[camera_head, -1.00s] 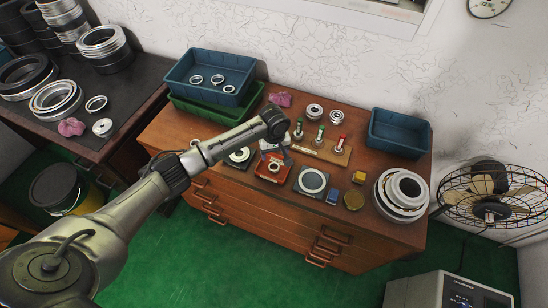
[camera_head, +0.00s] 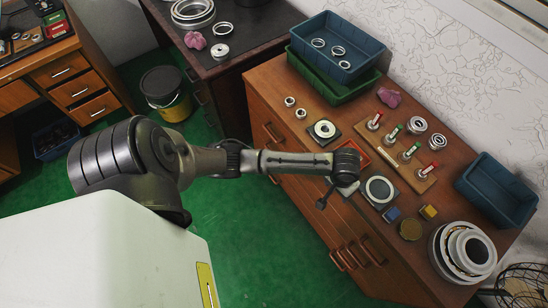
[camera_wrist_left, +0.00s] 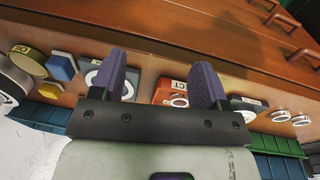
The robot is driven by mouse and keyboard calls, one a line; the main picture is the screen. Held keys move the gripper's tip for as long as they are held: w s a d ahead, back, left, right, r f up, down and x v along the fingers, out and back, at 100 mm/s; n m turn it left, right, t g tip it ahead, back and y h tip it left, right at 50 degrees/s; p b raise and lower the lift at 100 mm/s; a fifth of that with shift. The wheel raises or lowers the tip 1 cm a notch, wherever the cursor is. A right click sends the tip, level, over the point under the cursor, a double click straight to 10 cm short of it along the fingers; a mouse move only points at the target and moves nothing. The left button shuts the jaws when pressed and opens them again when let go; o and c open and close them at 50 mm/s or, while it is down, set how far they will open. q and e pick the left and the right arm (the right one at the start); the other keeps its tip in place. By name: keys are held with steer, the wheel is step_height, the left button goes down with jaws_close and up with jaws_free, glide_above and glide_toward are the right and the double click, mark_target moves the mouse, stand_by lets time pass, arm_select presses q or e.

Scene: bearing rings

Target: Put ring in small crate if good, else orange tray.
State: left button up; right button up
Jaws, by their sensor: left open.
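My left gripper (camera_wrist_left: 157,82) is open, with nothing between its two dark fingers in the left wrist view. In the head view it hangs, partly hidden by my arm, near the cabinet top's front edge. The orange tray (camera_head: 362,152) is mostly behind my arm. In the wrist view the tray (camera_wrist_left: 163,85) shows between the fingers, with a small metal ring (camera_wrist_left: 180,101) in or at it. A blue crate (camera_head: 497,190) stands empty at the right. A larger blue crate (camera_head: 350,72) holds 3 rings on a green crate. My right gripper is not in view.
A wooden board (camera_head: 425,182) carries several coloured gauges behind the tray. Dark pads hold a disc (camera_head: 324,130) and a large ring (camera_head: 379,190). Two small rings (camera_head: 295,107) lie at the left. Stacked large rings (camera_head: 464,251) stand at the right corner.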

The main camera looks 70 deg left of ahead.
arm_select(q)
steer(key=s+r+m+t, duration=0.1)
steer(key=s+r+m, duration=0.1)
steer(key=s, duration=0.9)
steer(key=s+d+r+m+t, duration=0.1)
steer(key=s+m, duration=0.3)
steer(key=s, duration=0.7)
steer(key=shift+d+r+y, duration=0.3)
steer(key=shift+r, duration=0.1)
steer(key=shift+r, duration=0.1)
step_height(320, 180, up, 25)
steer(key=p, duration=2.5)
steer(key=shift+r, duration=0.1)
